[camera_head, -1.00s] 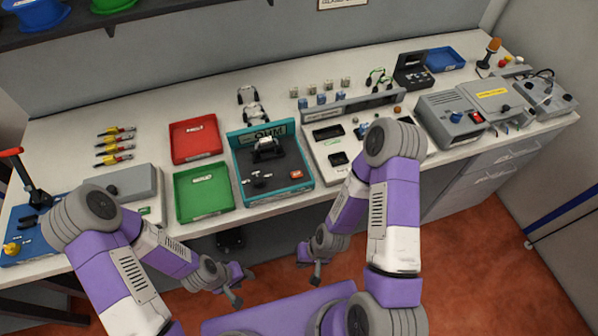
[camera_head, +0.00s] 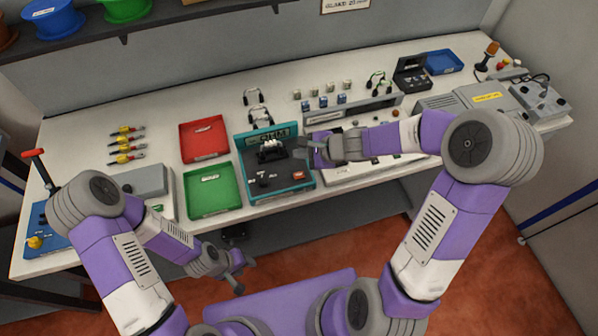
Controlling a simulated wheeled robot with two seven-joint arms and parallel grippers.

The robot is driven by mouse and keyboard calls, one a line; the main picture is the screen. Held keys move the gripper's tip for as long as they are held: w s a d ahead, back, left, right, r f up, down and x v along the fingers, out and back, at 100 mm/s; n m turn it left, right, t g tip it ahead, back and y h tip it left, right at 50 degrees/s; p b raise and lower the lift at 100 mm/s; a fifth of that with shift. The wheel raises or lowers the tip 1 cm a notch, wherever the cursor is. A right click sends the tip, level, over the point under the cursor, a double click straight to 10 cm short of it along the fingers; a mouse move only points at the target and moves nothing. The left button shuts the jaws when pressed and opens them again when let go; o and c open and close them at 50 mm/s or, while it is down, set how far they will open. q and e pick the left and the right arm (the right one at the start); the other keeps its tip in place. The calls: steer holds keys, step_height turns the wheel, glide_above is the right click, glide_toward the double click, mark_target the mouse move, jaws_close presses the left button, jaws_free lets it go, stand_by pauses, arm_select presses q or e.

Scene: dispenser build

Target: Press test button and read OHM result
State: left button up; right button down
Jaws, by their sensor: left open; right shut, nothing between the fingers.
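The OHM test station (camera_head: 267,194) is a teal-framed box with a dark floor, standing at the middle front of the bench. Its OHM sign (camera_head: 270,138) is on the back wall; no result is readable. A dark fixture (camera_head: 271,152) stands inside below the sign. A small red-orange button (camera_head: 298,175) is at the station's right front. My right gripper (camera_head: 303,150) is shut and empty, at the station's right side, behind the button in the picture; I cannot tell its height. My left gripper (camera_head: 240,274) is open and empty, in front of the bench edge.
A red tray (camera_head: 204,141) and a green tray (camera_head: 210,190) stand left of the station. Black-and-white looped parts (camera_head: 253,96) lie behind it. A board (camera_head: 345,177) lies to its right, partly under my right arm. Grey instruments (camera_head: 470,95) stand further right.

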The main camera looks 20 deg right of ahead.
steer(key=shift+w, duration=0.1)
stand_by(0.3)
steer(key=b, duration=0.8)
glide_above(301, 177)
step_height(301, 177, down, 8)
steer(key=shift+r, duration=0.1)
steer(key=shift+f, duration=0.4)
steer(key=shift+f+b, duration=0.1)
steer(key=shift+b, duration=0.25)
stand_by(0.9)
steer(key=shift+f+b, duration=0.35)
steer(key=shift+b, duration=0.05)
steer(key=shift+f+b, duration=0.4)
steer(key=shift+b, duration=0.1)
stand_by(0.6)
steer(key=shift+r, duration=0.15)
steer(key=shift+r+p, duration=0.7)
steer(key=shift+p, duration=0.05)
